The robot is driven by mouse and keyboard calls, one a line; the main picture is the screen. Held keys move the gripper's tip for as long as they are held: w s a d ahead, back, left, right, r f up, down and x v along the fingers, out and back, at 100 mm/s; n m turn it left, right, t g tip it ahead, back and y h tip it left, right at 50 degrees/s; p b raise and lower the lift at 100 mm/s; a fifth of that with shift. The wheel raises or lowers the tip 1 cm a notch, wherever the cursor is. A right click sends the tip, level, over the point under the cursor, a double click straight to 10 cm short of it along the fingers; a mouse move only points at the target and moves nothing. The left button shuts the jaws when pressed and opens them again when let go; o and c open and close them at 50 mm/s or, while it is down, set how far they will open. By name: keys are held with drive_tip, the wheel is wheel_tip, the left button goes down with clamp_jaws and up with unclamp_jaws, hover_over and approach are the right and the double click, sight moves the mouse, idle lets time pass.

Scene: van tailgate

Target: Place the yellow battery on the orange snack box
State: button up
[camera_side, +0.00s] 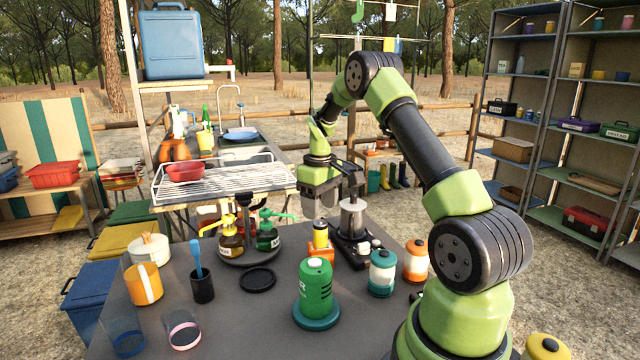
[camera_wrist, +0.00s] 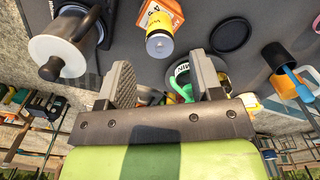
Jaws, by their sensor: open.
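The yellow battery (camera_side: 320,240), a short cylinder with a dark band, stands upright on top of the orange snack box (camera_side: 321,253) on the dark table. In the wrist view the battery (camera_wrist: 160,40) shows its pale end and overlaps the orange box (camera_wrist: 164,12). My gripper (camera_side: 320,203) is above and behind them in the side view, apart from the battery. In the wrist view its two fingers (camera_wrist: 164,80) are spread wide with nothing between them. The battery's contact with the box is partly hard to make out.
A black-based device with a metal cylinder (camera_side: 352,218) stands close right of the box. Pump bottles (camera_side: 248,236) on a round tray stand left. A green canister (camera_side: 316,288) is in front. A flat black disc (camera_side: 257,280) lies left, with some bare table around it.

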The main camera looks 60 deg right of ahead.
sight(320, 221)
drive_tip(key=a+r+t, duration=0.2)
drive_tip(key=a+r, duration=0.5)
drive_tip(key=r, duration=0.5)
drive_tip(key=s+a+r+t, duration=0.25)
drive_tip(key=a+r, duration=0.35)
drive_tip(key=a, duration=0.4)
drive_tip(key=s+a+m+t+y, duration=0.1)
drive_tip(key=s+a+t+y, duration=0.1)
drive_tip(key=s+a, duration=0.8)
drive_tip(key=shift+s+a+f+m+t, duration=0.3)
drive_tip(key=shift+s+f+m+t, duration=0.1)
drive_tip(key=shift+s, duration=0.75)
